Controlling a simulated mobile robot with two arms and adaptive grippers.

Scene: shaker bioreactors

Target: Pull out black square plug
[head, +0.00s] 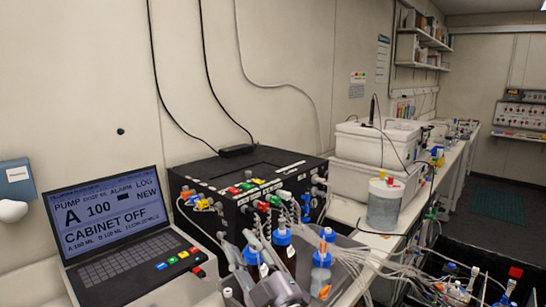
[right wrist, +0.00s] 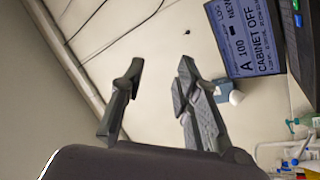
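A flat black block (head: 237,150) with a cable running up the wall lies on top of the black cabinet (head: 290,160). No thing is clearly identifiable as a black square plug. A small dark spot (head: 121,131) on the wall also shows in the right wrist view (right wrist: 187,31); its shape is too small to tell. My right gripper (head: 240,243) is at the bottom centre of the head view, in front of the cabinet. In the right wrist view the right gripper (right wrist: 160,68) has its fingers apart with nothing between them. My left gripper is not in view.
A laptop (head: 105,225) reading "CABINET OFF" stands left of the cabinet. Blue-capped bottles (head: 282,245) and many thin tubes crowd the area right of my gripper. White boxes (head: 375,145) and a clear container (head: 384,205) stand along the bench at right.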

